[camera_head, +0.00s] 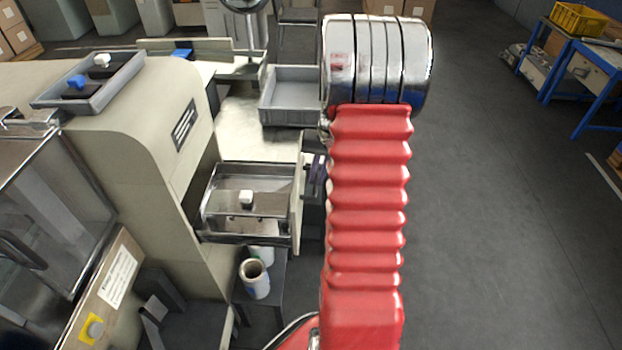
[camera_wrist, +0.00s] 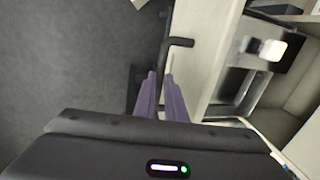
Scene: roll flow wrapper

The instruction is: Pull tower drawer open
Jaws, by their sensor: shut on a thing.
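The tower drawer (camera_head: 298,205) stands out from the beige tower (camera_head: 150,150), its metal-lined inside open to view with a small white-topped object (camera_head: 246,198) in it. In the wrist view the drawer's pale front panel (camera_wrist: 208,45) runs up the middle, with a black bar handle (camera_wrist: 178,42) on its left side. My gripper (camera_wrist: 161,78) has its purple fingers shut on the handle. In the head view my gripper (camera_head: 316,176) is partly hidden behind my red arm, at the outer face of the drawer front.
A grey bin (camera_head: 290,101) sits behind the drawer on a pale surface. Below the drawer, a roll (camera_head: 255,279) stands on a dark stand (camera_head: 268,310). A grey tray (camera_head: 90,88) lies on the machine top.

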